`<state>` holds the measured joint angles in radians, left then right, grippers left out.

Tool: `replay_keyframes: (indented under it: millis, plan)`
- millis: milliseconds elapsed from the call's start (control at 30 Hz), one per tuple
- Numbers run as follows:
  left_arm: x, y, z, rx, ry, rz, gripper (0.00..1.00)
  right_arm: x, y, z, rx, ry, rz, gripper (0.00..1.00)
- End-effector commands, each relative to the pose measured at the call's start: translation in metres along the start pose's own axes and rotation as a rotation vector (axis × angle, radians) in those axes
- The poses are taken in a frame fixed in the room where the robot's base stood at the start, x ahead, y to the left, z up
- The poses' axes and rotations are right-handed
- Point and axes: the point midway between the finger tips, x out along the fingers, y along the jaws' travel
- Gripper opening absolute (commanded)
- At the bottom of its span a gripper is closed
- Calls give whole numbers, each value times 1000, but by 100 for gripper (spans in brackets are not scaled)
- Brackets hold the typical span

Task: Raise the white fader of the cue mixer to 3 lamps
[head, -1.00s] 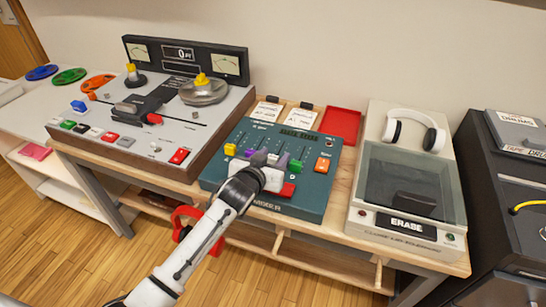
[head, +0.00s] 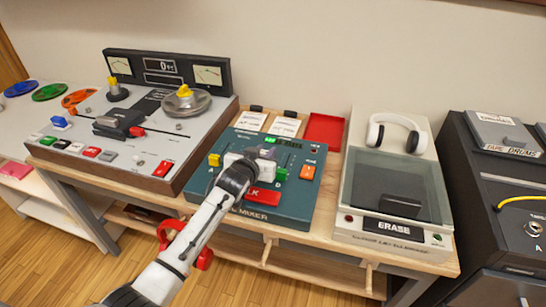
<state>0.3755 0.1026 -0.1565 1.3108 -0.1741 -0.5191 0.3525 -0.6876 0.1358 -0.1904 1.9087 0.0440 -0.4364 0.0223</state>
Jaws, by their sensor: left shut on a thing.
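The teal cue mixer (head: 297,211) stands on the wooden bench. My left gripper (head: 262,154) reaches over its fader area from the front, with its fingers shut on a fader. The white fader itself is hidden by the fingers, so its cap cannot be made out. A yellow fader cap (head: 214,160) shows left of the gripper and a green one (head: 280,174) to its right. The lamp display (head: 285,140) is partly covered by the fingers; a green glow shows at its left end, but the lit lamps cannot be counted. My right gripper is not in view.
A tape machine (head: 196,145) stands left of the mixer and an eraser box (head: 350,220) with white headphones (head: 398,130) on its right. An orange button (head: 307,172) and red talk key (head: 262,196) lie near the gripper. A red tray (head: 324,130) is behind.

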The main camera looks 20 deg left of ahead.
Motion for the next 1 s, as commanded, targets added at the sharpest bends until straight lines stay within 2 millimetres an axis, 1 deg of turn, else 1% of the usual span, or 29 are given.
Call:
replay_keyframes:
  millis: [167,200,300,567,667,767,1000]
  plan:
    - [0,1,1,-2,-1,2,0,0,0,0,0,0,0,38]
    - [0,1,1,-1,-1,2,28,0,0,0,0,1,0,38]
    - [0,2,1,-1,-1,3,42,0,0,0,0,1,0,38]
    - [0,2,0,0,0,3,42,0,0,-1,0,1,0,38]
    - [-4,2,1,0,-1,3,42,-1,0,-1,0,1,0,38]
    - [-14,2,0,0,-1,3,42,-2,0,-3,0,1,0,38]
    - [-55,2,0,0,0,4,42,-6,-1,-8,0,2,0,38]
